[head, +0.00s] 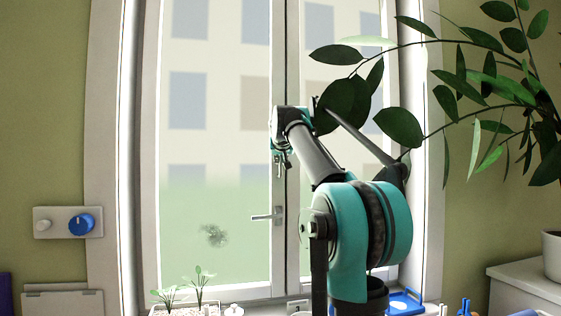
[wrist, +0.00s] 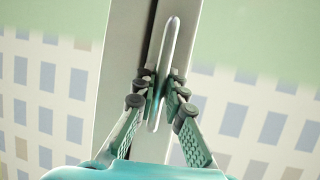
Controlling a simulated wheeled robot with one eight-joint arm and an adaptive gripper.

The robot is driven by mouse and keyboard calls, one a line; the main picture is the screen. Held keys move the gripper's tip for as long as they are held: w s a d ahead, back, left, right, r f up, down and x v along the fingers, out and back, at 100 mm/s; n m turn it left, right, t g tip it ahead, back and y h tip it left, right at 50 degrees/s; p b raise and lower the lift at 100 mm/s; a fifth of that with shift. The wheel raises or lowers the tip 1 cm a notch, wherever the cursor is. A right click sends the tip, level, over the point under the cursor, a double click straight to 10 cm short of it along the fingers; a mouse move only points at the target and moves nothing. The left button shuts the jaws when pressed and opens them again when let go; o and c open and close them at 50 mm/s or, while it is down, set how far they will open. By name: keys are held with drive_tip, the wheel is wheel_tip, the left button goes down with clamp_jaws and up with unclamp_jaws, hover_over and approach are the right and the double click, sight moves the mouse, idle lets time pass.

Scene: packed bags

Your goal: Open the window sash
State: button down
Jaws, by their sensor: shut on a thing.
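The window has a left sash (head: 151,150) with a white frame and a large pane. A horizontal lever handle (head: 266,217) sits low on its middle upright. My gripper (head: 279,163) is at that upright, above the lever in the head view. In the wrist view my gripper (wrist: 161,95) has its two teal fingers closed on either side of a slim pale bar handle (wrist: 172,40). The bar runs along the white window upright (wrist: 135,50). My arm hides part of the right pane in the head view. No gap at the sash edge can be made out.
A leafy plant (head: 400,127) reaches in from the right, with leaves near my arm. Small seedlings (head: 198,285) stand on the sill at lower left. A blue tray (head: 405,303) lies at lower right. A wall plate with a blue knob (head: 81,224) is at left.

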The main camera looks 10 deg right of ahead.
drive_tip(key=s+t, duration=0.1)
drive_tip(key=s, duration=0.5)
drive_tip(key=shift+s+f, duration=0.35)
drive_tip(key=shift+f, duration=0.1)
drive_tip(key=c, duration=1.6)
unclamp_jaws()
drive_tip(key=v, duration=1.1)
drive_tip(key=shift+s+a, duration=0.1)
drive_tip(key=shift+s, duration=0.3)
drive_tip(key=s+f+g, duration=0.2)
drive_tip(key=f+g, duration=0.1)
drive_tip(key=f, duration=1.6)
drive_tip(key=s+f+g, duration=0.2)
drive_tip(key=s+f, duration=0.1)
drive_tip(key=f, duration=1.6)
drive_tip(key=s+a+f+g+y, duration=0.1)
drive_tip(key=s+f, duration=0.6)
drive_tip(key=f, duration=0.2)
drive_tip(key=s+a+f+n+g, duration=0.1)
drive_tip(key=s+f+g, duration=0.1)
drive_tip(key=s+f, duration=0.5)
drive_tip(key=s+a+f+n+g+y, duration=0.1)
drive_tip(key=s+a+f+g, duration=0.1)
drive_tip(key=s+f, duration=0.6)
wheel_tip(320, 180, down, 4)
drive_tip(key=shift+f+y, duration=0.1)
drive_tip(key=shift+y, duration=0.2)
